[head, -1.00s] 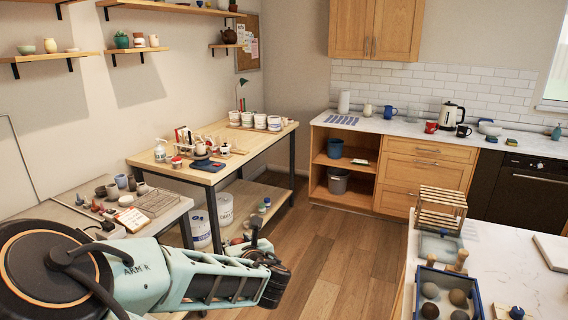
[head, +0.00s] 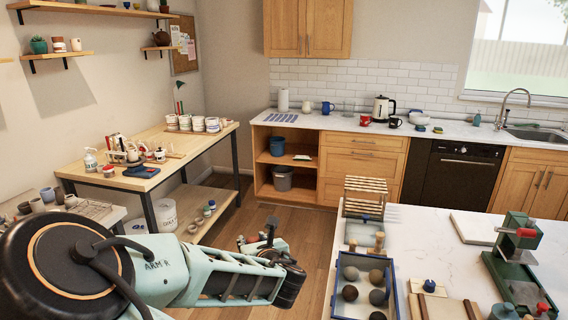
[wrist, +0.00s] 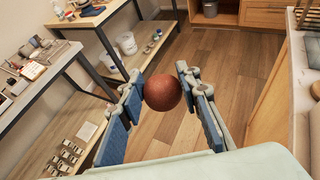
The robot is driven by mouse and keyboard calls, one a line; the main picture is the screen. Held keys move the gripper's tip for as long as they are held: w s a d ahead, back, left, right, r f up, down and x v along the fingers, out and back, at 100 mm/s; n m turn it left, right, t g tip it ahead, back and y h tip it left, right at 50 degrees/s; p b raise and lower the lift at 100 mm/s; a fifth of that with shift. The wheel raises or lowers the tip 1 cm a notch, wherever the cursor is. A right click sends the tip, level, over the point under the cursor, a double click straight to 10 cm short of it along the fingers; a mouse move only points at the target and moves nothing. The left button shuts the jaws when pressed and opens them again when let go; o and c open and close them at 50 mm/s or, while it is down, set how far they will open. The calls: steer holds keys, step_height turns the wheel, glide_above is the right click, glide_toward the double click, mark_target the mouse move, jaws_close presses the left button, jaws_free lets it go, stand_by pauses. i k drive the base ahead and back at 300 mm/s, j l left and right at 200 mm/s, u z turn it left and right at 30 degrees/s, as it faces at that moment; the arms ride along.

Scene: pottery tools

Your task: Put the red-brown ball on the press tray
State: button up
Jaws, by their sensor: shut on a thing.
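The red-brown ball (wrist: 162,92) is held between the two blue-padded fingers of my gripper (wrist: 165,95), seen in the wrist view. In the head view my gripper (head: 262,243) is over the floor, left of the white island; the ball cannot be made out there. A green press (head: 518,262) with red parts stands at the right of the island. Its tray surface is not clear from this angle.
On the white island (head: 435,230) a blue-rimmed tray (head: 338,300) holds several grey and brown balls. A wooden rack (head: 365,190), a pale board (head: 475,228) and small tools stand around it. A wooden worktable (head: 150,172) is at the left. Wood floor lies between.

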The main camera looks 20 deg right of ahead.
mark_target(527, 292)
steer(key=k+l+z, duration=0.2)
steer(key=l+z, duration=0.2)
steer(key=l, duration=0.15)
steer(key=l+z, duration=0.25)
steer(key=l, duration=0.45)
